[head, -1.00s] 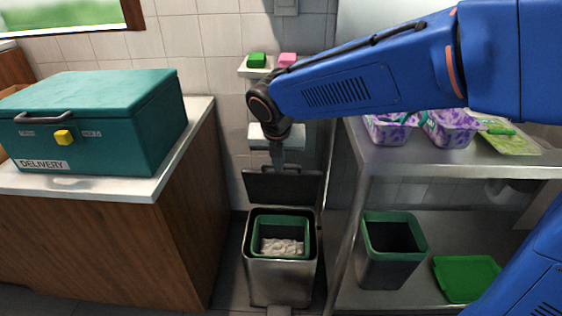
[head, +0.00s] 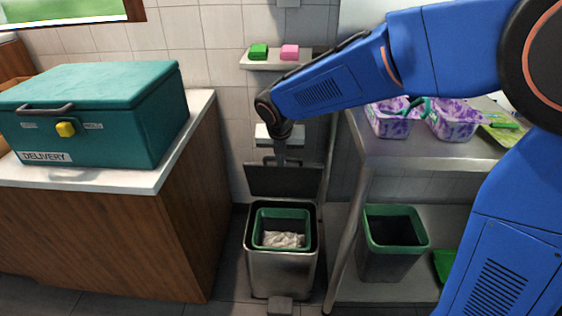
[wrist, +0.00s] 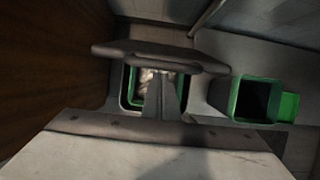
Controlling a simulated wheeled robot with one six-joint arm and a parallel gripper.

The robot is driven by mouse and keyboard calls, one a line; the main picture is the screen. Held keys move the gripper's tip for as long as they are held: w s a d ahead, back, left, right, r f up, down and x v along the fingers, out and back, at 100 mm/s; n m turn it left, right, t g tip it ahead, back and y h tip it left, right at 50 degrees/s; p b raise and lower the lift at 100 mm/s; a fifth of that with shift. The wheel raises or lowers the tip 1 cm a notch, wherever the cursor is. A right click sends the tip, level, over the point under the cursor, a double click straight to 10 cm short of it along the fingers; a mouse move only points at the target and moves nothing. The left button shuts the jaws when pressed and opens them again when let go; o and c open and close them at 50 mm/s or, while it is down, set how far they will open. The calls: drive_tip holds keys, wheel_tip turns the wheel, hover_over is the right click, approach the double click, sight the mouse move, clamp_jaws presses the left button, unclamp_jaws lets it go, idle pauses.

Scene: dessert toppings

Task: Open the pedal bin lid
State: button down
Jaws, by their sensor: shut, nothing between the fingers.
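The steel pedal bin (head: 262,270) stands on the floor between the wooden counter and the metal shelf. Its dark lid (head: 262,182) stands raised at the back, and the mouth is open. Inside is a green-rimmed inner bucket (head: 282,213) with crumpled whitish waste (head: 284,240). The pedal (head: 280,305) shows at the bin's foot. My gripper (head: 280,162) is shut and empty, pointing down at the lid's top edge; I cannot tell whether it touches the lid. The inner bucket also shows in the wrist view (wrist: 130,86), partly hidden by my gripper.
The wooden counter (head: 110,235) with a teal delivery box (head: 110,115) stands left. A metal shelf unit (head: 425,160) on the right holds purple-patterned tubs (head: 388,122) and, below, a green-rimmed dark bin (head: 390,262). A wall ledge (head: 275,64) holds a green and a pink block.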

drive_tip(key=w+r, duration=0.2)
drive_tip(key=w, duration=0.7)
drive_tip(key=shift+d+r, duration=0.15)
drive_tip(key=shift+d, duration=0.05)
